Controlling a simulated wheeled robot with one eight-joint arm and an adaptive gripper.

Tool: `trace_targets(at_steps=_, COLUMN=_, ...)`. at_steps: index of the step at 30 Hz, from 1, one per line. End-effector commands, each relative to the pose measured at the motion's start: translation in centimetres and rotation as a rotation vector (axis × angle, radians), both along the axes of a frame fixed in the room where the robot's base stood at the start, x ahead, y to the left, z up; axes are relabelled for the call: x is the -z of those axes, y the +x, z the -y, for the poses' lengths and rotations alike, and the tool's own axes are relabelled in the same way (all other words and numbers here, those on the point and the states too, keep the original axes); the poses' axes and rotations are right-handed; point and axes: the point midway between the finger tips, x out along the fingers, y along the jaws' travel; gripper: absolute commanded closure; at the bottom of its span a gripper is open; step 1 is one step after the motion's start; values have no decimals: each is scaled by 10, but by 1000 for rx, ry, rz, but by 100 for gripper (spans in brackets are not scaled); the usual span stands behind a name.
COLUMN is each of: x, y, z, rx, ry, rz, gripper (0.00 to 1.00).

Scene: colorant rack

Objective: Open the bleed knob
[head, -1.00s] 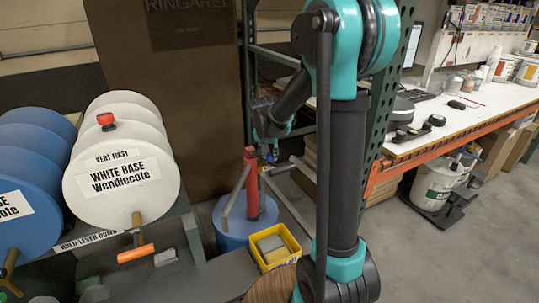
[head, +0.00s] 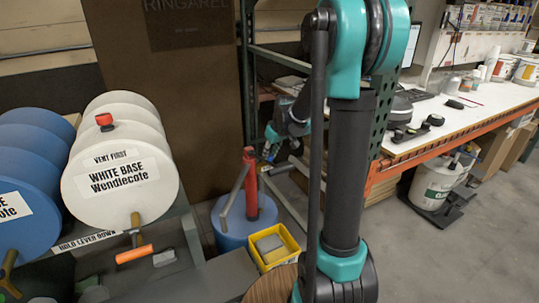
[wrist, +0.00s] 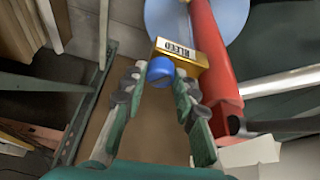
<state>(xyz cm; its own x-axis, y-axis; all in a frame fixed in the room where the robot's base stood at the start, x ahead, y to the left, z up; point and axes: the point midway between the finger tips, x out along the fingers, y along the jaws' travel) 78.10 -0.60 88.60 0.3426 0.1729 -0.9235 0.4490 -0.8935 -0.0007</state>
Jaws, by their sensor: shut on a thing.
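The bleed knob (wrist: 160,71) is a small round blue knob in the wrist view. It sits in front of a brass block (wrist: 183,58) with a white "BLEED" label, beside the red pump body (wrist: 212,50). My gripper (wrist: 158,80) has one finger on each side of the knob and is shut on it. In the head view my gripper (head: 271,150) is small, just right of the top of the red pump (head: 250,180). The pump stands on a blue drum (head: 234,225). The knob's turn angle cannot be told.
A yellow bin (head: 276,250) stands beside the blue drum. A green rack upright (head: 394,95) stands close behind my arm. A white drum (head: 120,180) with a red vent cap (head: 104,121) lies on the left rack. A workbench (head: 455,115) is at right.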

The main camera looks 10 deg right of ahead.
Motion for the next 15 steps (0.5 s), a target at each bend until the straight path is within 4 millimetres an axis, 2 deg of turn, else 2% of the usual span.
trace_targets(at_steps=15, x=0, y=3, z=3, rx=-450, ry=0, rz=-1, gripper=100)
